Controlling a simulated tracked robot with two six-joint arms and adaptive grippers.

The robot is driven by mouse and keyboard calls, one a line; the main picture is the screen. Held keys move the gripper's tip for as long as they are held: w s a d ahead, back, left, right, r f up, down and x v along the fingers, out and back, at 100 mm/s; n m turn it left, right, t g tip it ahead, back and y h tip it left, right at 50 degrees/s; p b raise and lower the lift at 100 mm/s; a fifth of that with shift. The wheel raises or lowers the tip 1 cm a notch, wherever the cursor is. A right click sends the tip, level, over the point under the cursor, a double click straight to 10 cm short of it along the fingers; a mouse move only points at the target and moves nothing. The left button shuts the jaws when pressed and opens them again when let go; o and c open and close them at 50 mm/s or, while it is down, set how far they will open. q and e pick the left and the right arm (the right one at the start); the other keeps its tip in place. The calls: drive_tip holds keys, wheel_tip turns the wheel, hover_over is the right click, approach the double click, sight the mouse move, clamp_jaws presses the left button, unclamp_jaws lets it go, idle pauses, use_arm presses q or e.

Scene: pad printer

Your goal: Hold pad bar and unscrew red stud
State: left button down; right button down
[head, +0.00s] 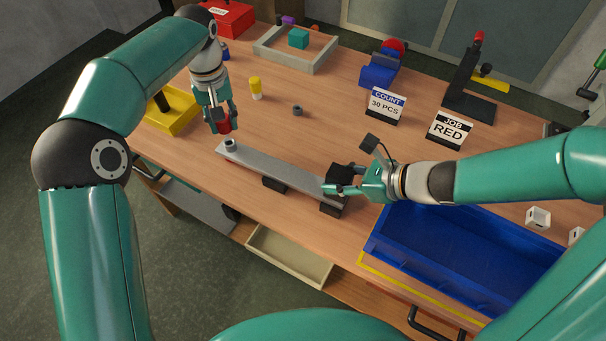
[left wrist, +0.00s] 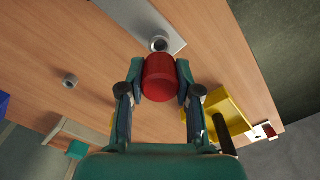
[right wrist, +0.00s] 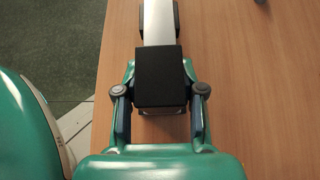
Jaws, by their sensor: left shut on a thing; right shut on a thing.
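The pad bar (head: 270,171) is a long grey bar lying on low dark supports on the wooden table. My right gripper (head: 335,189) is shut on the black block (right wrist: 160,78) at the bar's near right end. My left gripper (head: 219,117) is shut on the red stud (left wrist: 159,78), a red cylinder. It holds the stud above the bar's far left end, beside a grey ring-like socket (head: 230,145) on the bar. In the left wrist view the stud appears apart from the socket (left wrist: 159,43).
A blue bin (head: 470,250) stands at the front right. A yellow holder (head: 172,122) is left of my left gripper. A yellow cylinder (head: 255,87) and a grey ring (head: 297,110) stand behind the bar. Signs reading COUNT 30 PCS (head: 386,105) and JOB RED (head: 449,130) are farther back.

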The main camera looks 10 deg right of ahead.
drive_tip(key=shift+f, duration=0.2)
drive_tip(key=c, duration=0.6)
unclamp_jaws()
drive_tip(key=shift+r, duration=0.1)
drive_tip(key=shift+s+d+r, duration=0.15)
drive_tip(key=shift+d+r, duration=0.2)
drive_tip(key=shift+d, duration=0.05)
drive_tip(key=v, duration=1.1)
drive_tip(key=shift+f, duration=0.1)
drive_tip(key=shift+s, duration=0.1)
